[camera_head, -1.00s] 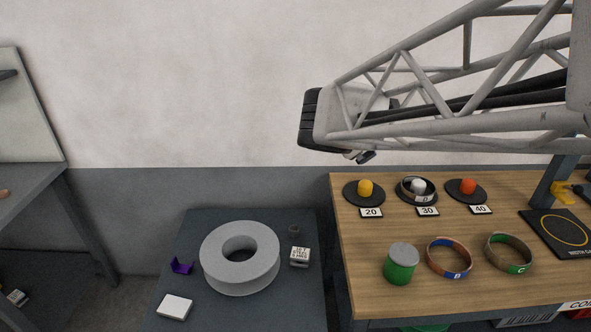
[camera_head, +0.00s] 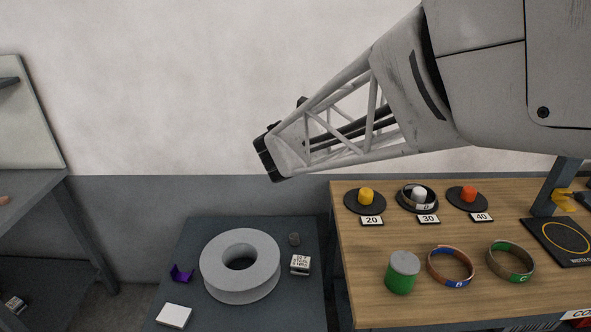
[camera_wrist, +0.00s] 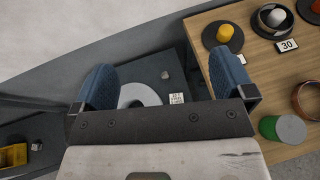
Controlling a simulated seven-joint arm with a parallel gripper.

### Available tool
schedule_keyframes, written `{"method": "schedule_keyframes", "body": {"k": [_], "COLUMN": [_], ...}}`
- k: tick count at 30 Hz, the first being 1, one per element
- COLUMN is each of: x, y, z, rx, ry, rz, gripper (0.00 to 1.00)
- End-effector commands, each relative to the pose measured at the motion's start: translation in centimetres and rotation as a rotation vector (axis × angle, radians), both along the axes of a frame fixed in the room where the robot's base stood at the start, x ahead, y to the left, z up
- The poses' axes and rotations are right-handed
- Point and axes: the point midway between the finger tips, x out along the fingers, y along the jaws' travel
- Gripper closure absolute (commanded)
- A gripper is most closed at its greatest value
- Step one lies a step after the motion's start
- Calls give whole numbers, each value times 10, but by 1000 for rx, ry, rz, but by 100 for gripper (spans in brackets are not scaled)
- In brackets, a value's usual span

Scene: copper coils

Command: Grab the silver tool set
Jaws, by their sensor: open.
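A small silver-grey block with a printed label (camera_head: 300,264) sits on the low dark table, right of a large grey spool (camera_head: 212,283). Its print is too small to read for sure, and I cannot tell whether it is the silver tool set. The block also shows in the wrist view (camera_wrist: 177,98), between my fingers. A small dark grey piece (camera_head: 294,239) stands just behind it. My gripper (camera_wrist: 165,82) is open and empty, its two blue fingers wide apart, high above the low table. In the head view my arm's dark end is above and behind this table; the fingertips are not clear there.
The low table (camera_head: 205,228) also holds a purple piece (camera_head: 181,273) and a white box (camera_head: 174,315). The higher wooden table (camera_head: 375,300) on the right carries a green can (camera_head: 402,272), coloured rings and weights on black discs. A grey shelf unit (camera_head: 40,188) stands left.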

Motion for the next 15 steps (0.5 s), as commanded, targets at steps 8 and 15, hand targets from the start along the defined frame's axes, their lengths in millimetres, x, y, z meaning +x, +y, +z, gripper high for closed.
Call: {"method": "schedule_keyframes", "body": {"k": [8,15], "x": [0,-1], "y": [0,-1], "z": [-50,-121], "rx": [0,-1], "ry": [2,4], "rz": [0,-1], "gripper": [0,0]}}
